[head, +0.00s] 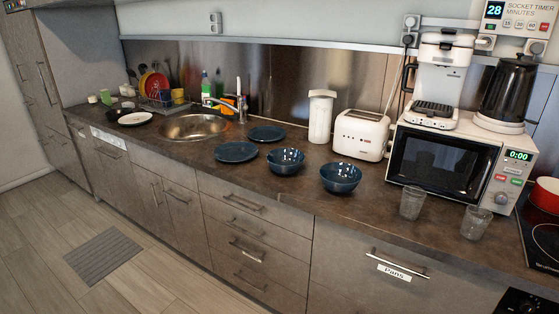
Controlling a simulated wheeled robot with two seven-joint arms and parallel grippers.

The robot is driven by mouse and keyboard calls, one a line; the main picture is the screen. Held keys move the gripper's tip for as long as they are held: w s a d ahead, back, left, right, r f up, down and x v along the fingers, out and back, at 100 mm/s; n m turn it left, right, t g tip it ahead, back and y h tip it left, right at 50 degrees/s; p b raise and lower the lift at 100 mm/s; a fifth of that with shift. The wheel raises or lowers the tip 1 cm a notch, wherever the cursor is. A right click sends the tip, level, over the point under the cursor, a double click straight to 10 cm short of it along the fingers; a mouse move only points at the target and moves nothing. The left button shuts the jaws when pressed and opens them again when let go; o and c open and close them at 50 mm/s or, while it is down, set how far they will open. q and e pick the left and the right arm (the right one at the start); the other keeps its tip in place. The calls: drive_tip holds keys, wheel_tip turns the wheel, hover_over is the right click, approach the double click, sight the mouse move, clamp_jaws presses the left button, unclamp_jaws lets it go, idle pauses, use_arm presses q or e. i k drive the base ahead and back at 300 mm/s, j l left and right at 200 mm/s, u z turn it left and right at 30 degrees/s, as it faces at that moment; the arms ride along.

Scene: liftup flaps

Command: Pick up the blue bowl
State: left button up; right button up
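Two dark blue bowls stand upright on the brown countertop in the head view. One blue bowl (285,161) is near the middle of the counter. The other blue bowl (340,178) is just to its right and closer to the front edge, with a small gap between them. Both appear empty. Neither of my grippers shows in the head view, so nothing is seen touching the bowls.
Two dark blue plates (236,151) (267,133) lie left of the bowls, near the sink (195,127). A toaster (361,134), white canister (320,117) and microwave (440,162) stand behind and right. Two glasses (412,203) (475,223) stand before the microwave.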

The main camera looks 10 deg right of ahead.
sight(337, 177)
drive_tip(key=i+j, duration=0.15)
drive_tip(key=i, duration=0.25)
drive_tip(key=i+j, duration=0.15)
drive_tip(key=i, duration=0.3)
drive_tip(key=i+j, duration=0.15)
drive_tip(key=i, duration=0.25)
drive_tip(key=z, duration=0.05)
